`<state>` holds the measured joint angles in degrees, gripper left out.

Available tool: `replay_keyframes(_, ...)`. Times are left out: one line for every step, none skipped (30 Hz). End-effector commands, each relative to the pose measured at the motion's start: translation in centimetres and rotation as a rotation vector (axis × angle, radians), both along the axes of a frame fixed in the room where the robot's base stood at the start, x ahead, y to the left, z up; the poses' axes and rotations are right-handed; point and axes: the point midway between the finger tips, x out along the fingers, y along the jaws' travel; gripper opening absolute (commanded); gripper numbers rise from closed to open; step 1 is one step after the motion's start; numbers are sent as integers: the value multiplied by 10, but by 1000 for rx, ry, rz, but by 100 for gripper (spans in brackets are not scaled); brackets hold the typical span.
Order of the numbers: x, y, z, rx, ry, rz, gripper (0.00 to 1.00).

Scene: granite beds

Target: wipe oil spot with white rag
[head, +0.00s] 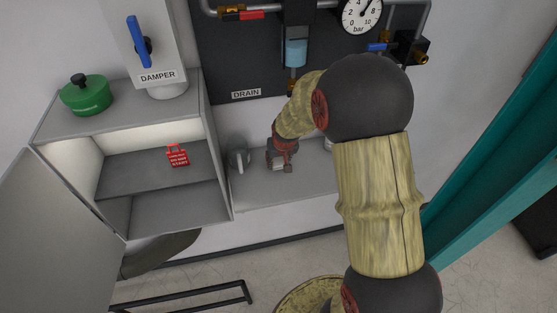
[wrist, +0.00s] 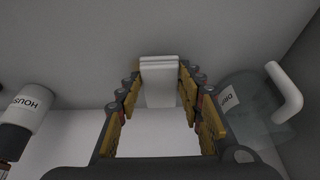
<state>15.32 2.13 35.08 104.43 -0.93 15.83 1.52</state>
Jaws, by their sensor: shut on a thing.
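My gripper (wrist: 160,74) is shut on a folded white rag (wrist: 161,88), which sits between the two yellow-padded fingers in the wrist view. In the head view my gripper (head: 280,165) is low over the grey shelf surface (head: 300,188) below the dark panel, with a small pale bit of the rag under it. I cannot tell whether the rag touches the surface. I cannot make out an oil spot in either view.
A clear jug (wrist: 246,104) with a white handle stands close to the right finger in the wrist view. A white labelled container (wrist: 28,106) is at left. In the head view an open cabinet (head: 217,150) holds a red tag (head: 177,156); a green pot (head: 86,95) stands on top.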

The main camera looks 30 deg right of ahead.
Motion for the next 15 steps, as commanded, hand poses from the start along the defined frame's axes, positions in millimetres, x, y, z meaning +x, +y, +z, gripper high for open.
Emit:
replay_keyframes(0, 0, -2, 0, 0, 0, 17)
replay_keyframes(0, 0, -3, 0, 0, 0, 17)
replay_keyframes(0, 0, -4, 0, 0, 0, 17)
replay_keyframes(0, 0, -4, 0, 0, 0, 17)
replay_keyframes(0, 0, -5, 0, 0, 0, 17)
replay_keyframes(0, 0, -6, 0, 0, 0, 17)
replay_keyframes(0, 0, -7, 0, 0, 0, 17)
replay_keyframes(0, 0, -7, 0, 0, 0, 17)
replay_keyframes(0, 0, -8, 0, 0, 0, 17)
replay_keyframes(0, 0, -9, 0, 0, 0, 17)
replay_keyframes(0, 0, -10, 0, 0, 0, 17)
replay_keyframes(0, 0, -11, 0, 0, 0, 17)
replay_keyframes(0, 0, -11, 0, 0, 0, 17)
replay_keyframes(0, 0, -10, 0, 0, 0, 17)
replay_keyframes(0, 0, -10, 0, 0, 0, 17)
